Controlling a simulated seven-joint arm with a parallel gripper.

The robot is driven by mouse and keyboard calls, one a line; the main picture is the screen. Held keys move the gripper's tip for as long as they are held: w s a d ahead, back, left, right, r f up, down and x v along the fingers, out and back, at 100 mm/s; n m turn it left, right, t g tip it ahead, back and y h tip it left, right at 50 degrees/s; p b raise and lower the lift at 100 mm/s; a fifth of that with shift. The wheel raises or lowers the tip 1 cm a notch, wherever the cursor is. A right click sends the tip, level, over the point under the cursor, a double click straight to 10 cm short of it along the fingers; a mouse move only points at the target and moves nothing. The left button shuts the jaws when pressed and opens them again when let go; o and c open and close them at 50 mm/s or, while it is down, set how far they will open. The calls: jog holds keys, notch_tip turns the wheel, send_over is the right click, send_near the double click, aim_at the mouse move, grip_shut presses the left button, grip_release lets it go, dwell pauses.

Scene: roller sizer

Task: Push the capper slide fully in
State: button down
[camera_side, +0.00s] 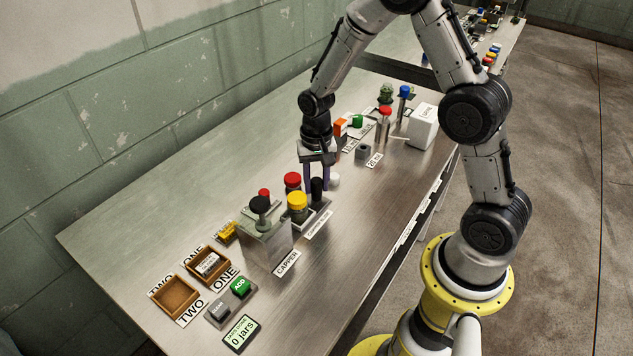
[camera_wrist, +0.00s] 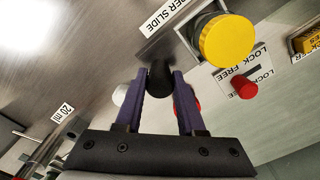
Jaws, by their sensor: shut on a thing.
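The capper (camera_side: 263,246) is a grey metal block with a black knob on top, standing mid-table in the side view. The capper slide (camera_side: 322,219) sticks out on its right side. A yellow-capped jar (camera_side: 297,202) stands between the capper and the upright black slide handle (camera_side: 317,188). My gripper (camera_side: 315,190) points down with its purple fingers shut on this handle. In the wrist view the handle (camera_wrist: 160,76) shows between the fingers, apart from the yellow cap (camera_wrist: 226,40). The slide's far edge is partly hidden.
A red-capped jar (camera_side: 292,181) stands behind the yellow one. A white round thing (camera_side: 333,181) is right of the fingers. A red knob (camera_wrist: 243,88) sits by the lock label. Wooden trays (camera_side: 176,294) and buttons lie at left. Bare table lies in front.

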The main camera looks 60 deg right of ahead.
jog(key=shift+r, duration=0.1)
jog(key=a, duration=1.1)
jog(key=shift+a, duration=0.25)
jog(key=c, duration=0.5)
grip_release()
notch_tip(320, 180, up, 14)
jog(key=shift+f, duration=0.1)
jog(key=shift+d, duration=0.1)
